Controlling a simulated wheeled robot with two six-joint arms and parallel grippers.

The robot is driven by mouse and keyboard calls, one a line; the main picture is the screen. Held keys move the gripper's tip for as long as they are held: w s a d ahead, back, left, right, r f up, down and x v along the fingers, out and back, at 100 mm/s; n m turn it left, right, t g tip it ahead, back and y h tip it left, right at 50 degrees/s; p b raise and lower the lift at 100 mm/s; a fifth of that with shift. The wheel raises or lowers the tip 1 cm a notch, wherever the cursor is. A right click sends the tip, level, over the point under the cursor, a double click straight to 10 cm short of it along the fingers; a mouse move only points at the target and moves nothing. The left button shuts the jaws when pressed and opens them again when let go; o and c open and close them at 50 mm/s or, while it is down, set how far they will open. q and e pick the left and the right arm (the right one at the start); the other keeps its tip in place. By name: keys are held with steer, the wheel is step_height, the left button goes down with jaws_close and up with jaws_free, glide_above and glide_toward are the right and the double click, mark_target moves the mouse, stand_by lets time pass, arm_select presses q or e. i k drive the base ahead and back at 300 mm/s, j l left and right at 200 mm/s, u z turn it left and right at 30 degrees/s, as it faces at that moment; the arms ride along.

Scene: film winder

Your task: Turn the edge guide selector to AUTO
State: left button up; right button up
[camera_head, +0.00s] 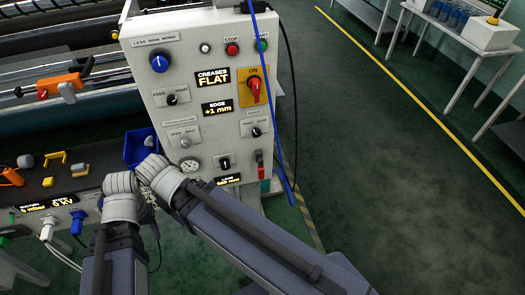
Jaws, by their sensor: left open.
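The white control panel (205,100) stands in front of me. A small black selector (256,132) is on its right side under a label too small to read surely; its pointer setting is unclear. The EDGE display (217,107), left of it, reads +1 mm. My left gripper (149,194) is low at the panel's lower left corner, mostly hidden by my wrists. It is open and apart from the small black selector. My right arm crosses the panel's lower front, and its gripper is not visible.
A red switch on a yellow plate (254,88) is above the selector, and a red handle (260,168) is below it. A blue cable (274,105) hangs along the panel's right edge. A blue bin (139,146) is at the left. The green floor at right is free.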

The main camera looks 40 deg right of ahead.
mark_target(256, 132)
steer(key=k+z, duration=0.1)
steer(key=z, duration=1.7)
